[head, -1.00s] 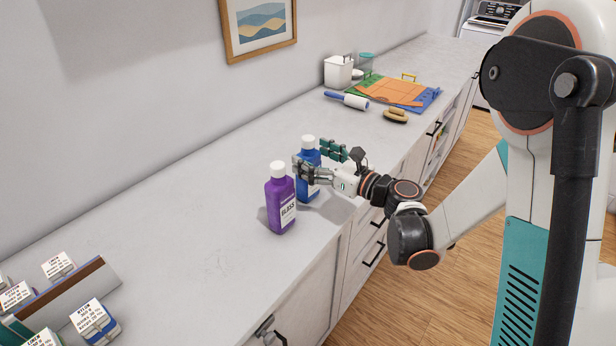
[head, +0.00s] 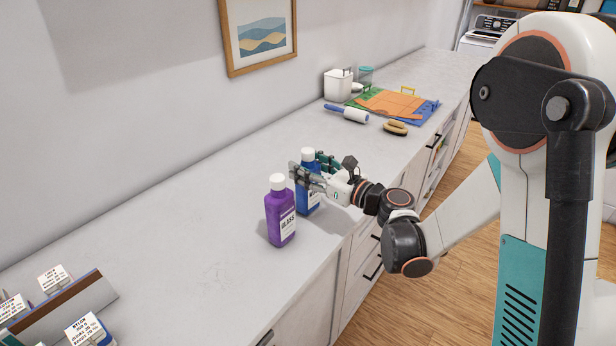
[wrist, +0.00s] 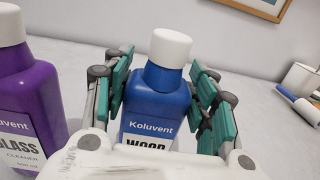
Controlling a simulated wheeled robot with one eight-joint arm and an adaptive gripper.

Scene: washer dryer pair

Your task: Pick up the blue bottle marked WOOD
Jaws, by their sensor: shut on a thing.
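The lower part of the label is hidden by the gripper body. A purple bottle marked GLASS (head: 281,212) stands close beside it, to the left.
Small labelled boxes (head: 88,330) and a brown-edged holder (head: 60,305) are at the counter's near left. The counter's middle is clear.

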